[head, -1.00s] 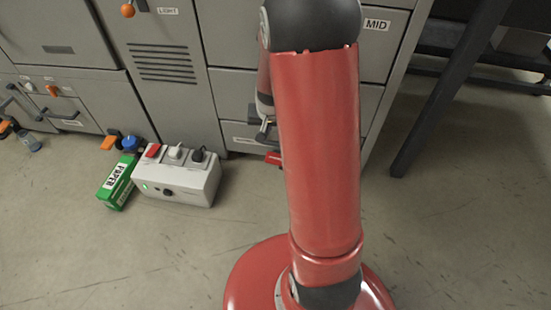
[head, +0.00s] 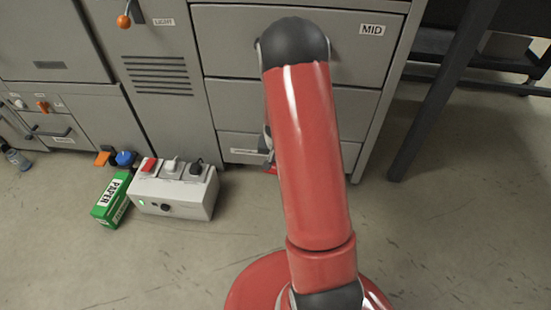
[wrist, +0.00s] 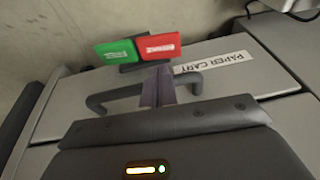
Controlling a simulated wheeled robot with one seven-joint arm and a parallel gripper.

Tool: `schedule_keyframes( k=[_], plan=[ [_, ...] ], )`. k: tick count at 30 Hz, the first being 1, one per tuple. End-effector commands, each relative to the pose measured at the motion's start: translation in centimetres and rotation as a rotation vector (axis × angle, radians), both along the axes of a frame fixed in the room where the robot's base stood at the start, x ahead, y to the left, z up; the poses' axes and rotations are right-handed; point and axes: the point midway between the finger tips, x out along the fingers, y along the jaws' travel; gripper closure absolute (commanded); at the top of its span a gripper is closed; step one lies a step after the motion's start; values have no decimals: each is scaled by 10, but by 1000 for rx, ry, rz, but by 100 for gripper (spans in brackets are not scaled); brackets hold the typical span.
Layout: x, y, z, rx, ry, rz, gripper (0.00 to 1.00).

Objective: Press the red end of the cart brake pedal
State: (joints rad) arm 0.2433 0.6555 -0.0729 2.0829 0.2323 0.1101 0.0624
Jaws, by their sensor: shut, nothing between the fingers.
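In the wrist view the brake pedal has a green end (wrist: 117,50) on the left and a red end (wrist: 158,46) with white lettering on the right. In the head view my arm hides most of the gripper and pedal; a small red patch (head: 270,169) shows beside the arm, too small to identify.
A dark bar handle (wrist: 110,97) runs behind my fingers in the wrist view. In the head view, a grey box with switches (head: 175,190) and a green PAPER carton (head: 110,200) stand on the floor left of my arm. A dark table leg (head: 440,95) stands right.

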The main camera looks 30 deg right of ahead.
Motion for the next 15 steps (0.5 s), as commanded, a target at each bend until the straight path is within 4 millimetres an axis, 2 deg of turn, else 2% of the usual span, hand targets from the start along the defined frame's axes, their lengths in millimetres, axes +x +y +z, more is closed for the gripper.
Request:
schedule_keyframes(
  k=[1, 6, 10, 15],
  plan=[
    [2, -1, -13, 2, 4, -1, 100],
    [11, -5, -43, 1, 3, -1, 100],
    [16, -6, -61, 0, 2, 0, 100],
    [21, -8, -74, 1, 1, 0, 100]
  ],
)
